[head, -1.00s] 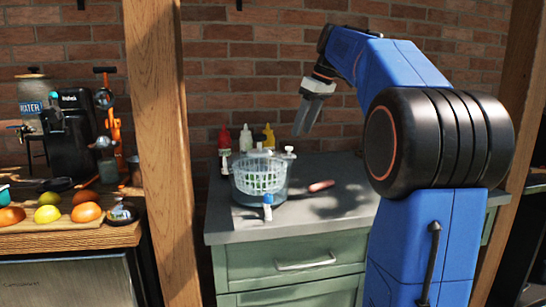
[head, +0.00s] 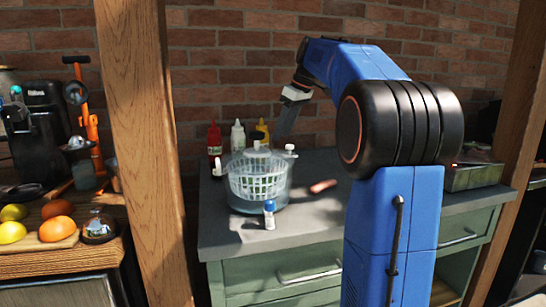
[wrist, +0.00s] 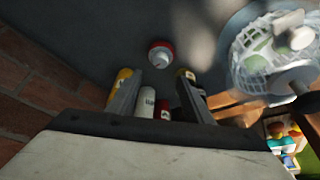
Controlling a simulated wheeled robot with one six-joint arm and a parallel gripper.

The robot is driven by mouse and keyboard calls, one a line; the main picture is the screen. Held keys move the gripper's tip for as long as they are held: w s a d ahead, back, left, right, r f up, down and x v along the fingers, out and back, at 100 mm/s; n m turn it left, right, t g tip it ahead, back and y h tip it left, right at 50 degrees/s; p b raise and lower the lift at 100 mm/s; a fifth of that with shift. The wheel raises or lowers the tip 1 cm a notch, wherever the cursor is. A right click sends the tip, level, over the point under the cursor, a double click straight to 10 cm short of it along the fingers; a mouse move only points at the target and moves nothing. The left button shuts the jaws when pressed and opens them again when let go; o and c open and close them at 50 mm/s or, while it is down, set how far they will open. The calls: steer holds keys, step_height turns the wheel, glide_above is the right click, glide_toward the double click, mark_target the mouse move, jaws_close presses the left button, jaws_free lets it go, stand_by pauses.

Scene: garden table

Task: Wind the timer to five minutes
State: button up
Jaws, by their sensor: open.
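A small round red item with a white top (wrist: 161,54) stands on the dark worktop in the wrist view. It may be the timer, but its dial marks are too small to read. I cannot make it out in the head view, where the salad spinner and my gripper cover part of the worktop. My gripper (head: 285,122) hangs above the back of the worktop, behind the spinner. In the wrist view my gripper (wrist: 160,76) has its two fingers spread apart with nothing held; the red and white item shows just beyond and between the tips.
A clear salad spinner with a white basket (head: 257,181) stands in front of my gripper. Red (head: 214,142), white (head: 237,136) and yellow (head: 261,130) bottles line the brick wall. A blue-and-white bottle (head: 269,214) and a pink-red item (head: 322,186) are nearby. The worktop's right part is fairly clear.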

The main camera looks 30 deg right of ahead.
steer(key=x, duration=1)
steer(key=shift+w+f, duration=0.15)
steer(key=shift+f, duration=0.15)
steer(key=shift+c, duration=0.7)
steer(key=c, duration=0.9)
